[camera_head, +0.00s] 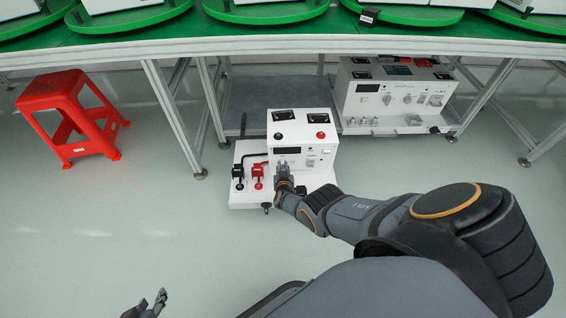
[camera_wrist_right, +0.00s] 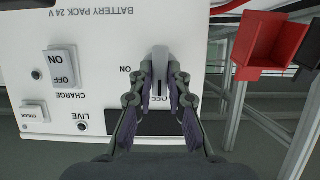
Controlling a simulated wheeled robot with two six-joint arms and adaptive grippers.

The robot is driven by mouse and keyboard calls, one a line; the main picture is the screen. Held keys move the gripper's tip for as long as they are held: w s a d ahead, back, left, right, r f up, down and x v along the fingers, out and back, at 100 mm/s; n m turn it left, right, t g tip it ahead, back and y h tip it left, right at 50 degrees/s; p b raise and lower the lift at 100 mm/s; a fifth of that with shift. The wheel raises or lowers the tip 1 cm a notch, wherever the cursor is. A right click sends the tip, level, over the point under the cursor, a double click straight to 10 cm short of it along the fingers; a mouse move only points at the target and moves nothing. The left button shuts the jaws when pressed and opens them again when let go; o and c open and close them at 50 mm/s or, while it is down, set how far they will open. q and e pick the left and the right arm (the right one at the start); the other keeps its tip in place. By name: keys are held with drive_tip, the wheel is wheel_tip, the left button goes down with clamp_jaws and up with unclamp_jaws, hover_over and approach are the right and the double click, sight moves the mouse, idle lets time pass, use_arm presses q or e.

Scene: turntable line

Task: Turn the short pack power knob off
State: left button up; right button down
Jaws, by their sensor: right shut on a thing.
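The short pack (camera_head: 313,170) is a white box on a white base by the table legs. In the right wrist view its panel (camera_wrist_right: 95,25) appears upside down, lettered BATTERY PACK 24 V. A light grey power knob (camera_wrist_right: 160,62) stands between ON and OFF labels; its long bar runs up and down in that view, its lower end near OFF. My right gripper (camera_head: 283,172) is at the panel, and its fingertips (camera_wrist_right: 160,78) are shut on both sides of the knob. My left gripper (camera_head: 150,302) is low in the head view, fingers apart, empty, away from the pack.
A red and a black clamp (camera_head: 258,173) sit left of the panel. A taller white pack (camera_head: 395,95) stands behind right. A red stool (camera_head: 68,115) is at left. Green turntables (camera_head: 265,14) line the table above. The floor in front is clear.

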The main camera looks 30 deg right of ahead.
idle(0.5)
drive_tip(key=c, duration=1.3)
unclamp_jaws()
